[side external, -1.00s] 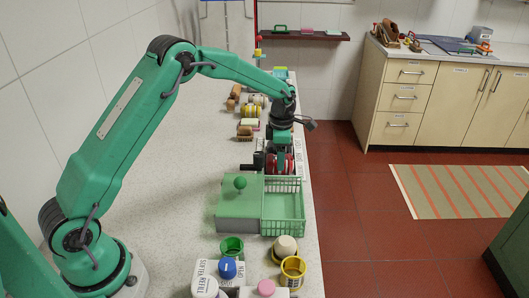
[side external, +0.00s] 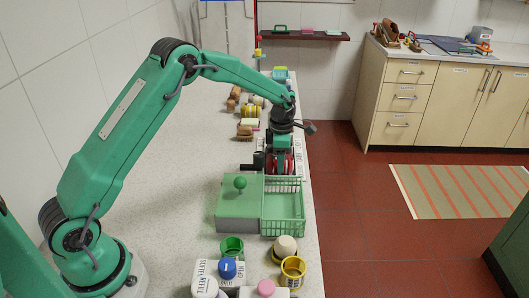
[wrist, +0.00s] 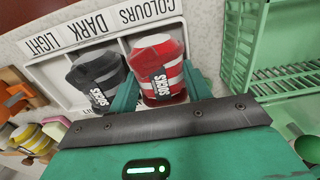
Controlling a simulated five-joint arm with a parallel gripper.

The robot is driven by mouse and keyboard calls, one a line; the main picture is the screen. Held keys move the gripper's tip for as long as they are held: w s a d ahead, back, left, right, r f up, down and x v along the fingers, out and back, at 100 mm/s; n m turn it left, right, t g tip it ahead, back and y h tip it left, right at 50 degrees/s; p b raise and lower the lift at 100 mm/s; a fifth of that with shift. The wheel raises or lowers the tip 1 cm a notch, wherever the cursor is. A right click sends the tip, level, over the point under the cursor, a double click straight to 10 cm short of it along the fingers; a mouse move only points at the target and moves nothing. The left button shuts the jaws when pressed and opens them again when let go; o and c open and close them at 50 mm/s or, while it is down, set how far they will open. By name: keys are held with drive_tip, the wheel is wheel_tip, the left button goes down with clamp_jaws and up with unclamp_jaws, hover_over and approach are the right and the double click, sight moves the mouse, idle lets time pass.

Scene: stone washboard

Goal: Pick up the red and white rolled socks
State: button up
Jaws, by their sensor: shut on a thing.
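The red and white striped rolled socks (wrist: 158,70), with a black "SOCKS" band, sit in the compartment marked "COLOURS" of a white sorting tray (wrist: 50,82). My gripper (wrist: 160,88) is shut on them, with one green finger at each side. In the side external view my gripper (side external: 282,160) points down behind the green basket, with red of the socks (side external: 291,165) showing beside it. I cannot tell whether the socks are clear of the tray floor.
Dark grey rolled socks (wrist: 97,76) lie in the tray's "DARK" compartment. A green wire basket (side external: 285,222) and a green-lidded box with a round knob (side external: 239,200) stand close by. Brushes (side external: 245,133) and other items lie farther back. Bottles and cups stand in front.

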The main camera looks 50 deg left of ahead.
drive_tip(key=shift+r, duration=0.7)
drive_tip(key=r, duration=0.3)
drive_tip(key=shift+s+d+r, duration=0.1)
drive_tip(key=shift+s+d, duration=0.05)
drive_tip(key=shift+d, duration=0.25)
drive_tip(key=s+d+r, duration=0.5)
drive_tip(key=d+r, duration=0.1)
drive_tip(key=d, duration=0.3)
drive_tip(key=shift+d+r, duration=0.2)
drive_tip(key=shift+d, duration=0.1)
drive_tip(key=shift+s, duration=0.15)
drive_tip(key=s+f, duration=0.3)
drive_tip(key=f, duration=0.1)
drive_tip(key=shift+s+a+f, duration=0.15)
drive_tip(key=shift+s+f, duration=0.2)
drive_tip(key=shift+s, duration=0.05)
drive_tip(key=shift+f, duration=0.2)
drive_tip(key=shift+f, duration=2.75)
